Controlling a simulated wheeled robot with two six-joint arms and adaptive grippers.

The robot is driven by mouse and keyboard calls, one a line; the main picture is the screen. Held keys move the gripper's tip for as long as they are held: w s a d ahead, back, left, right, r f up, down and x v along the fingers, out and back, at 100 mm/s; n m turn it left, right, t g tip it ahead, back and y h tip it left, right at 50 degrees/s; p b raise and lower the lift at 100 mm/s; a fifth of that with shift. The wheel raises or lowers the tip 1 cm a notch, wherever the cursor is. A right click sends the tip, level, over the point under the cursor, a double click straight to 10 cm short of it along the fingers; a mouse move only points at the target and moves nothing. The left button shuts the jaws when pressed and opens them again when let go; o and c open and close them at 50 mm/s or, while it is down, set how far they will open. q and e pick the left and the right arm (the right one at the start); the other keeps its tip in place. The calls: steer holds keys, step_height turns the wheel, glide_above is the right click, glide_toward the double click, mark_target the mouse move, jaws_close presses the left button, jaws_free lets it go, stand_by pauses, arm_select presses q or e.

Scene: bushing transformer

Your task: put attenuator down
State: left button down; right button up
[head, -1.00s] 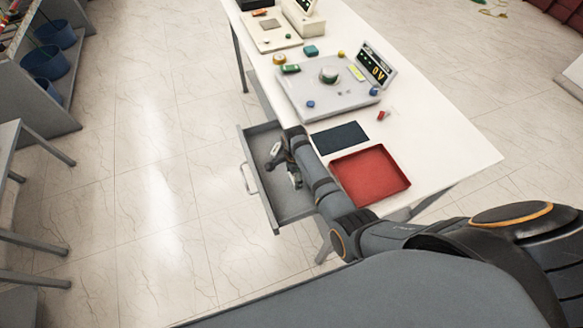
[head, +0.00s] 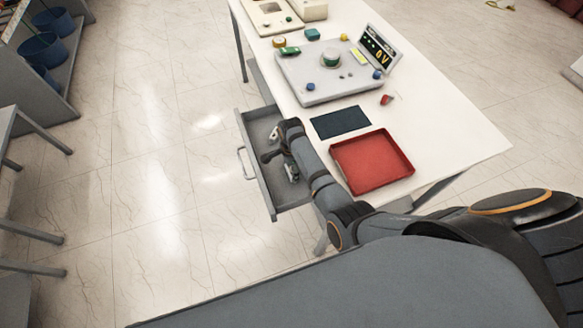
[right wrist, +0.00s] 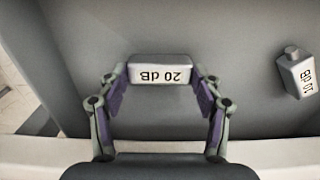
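The attenuator marked 20 dB (right wrist: 160,72) is a small pale grey block. In the right wrist view it sits between the fingertips of my right gripper (right wrist: 160,78), which appear closed on its two sides. In the head view my right gripper (head: 281,165) is down in the open grey drawer (head: 258,125), and the block is too small to make out there. A second attenuator, marked 10 dB (right wrist: 298,72), lies tilted on the drawer floor to the right in the wrist view. Whether the held block touches the drawer floor I cannot tell. My left gripper is not in view.
The white table (head: 455,135) beside the drawer holds a red tray (head: 372,160), a dark mat (head: 341,122) and a grey instrument panel (head: 315,85) with a display reading 0 V. Drawer walls stand close around my right gripper. Floor left of the drawer is clear.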

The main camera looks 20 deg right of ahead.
steer(key=o, duration=0.4)
steer(key=shift+w+d, duration=0.1)
steer(key=shift+d, duration=0.1)
steer(key=shift+a+r, duration=0.1)
steer(key=shift+r, duration=0.4)
step_height(320, 180, up, 12)
steer(key=shift+f, duration=0.25)
steer(key=shift+f, duration=0.1)
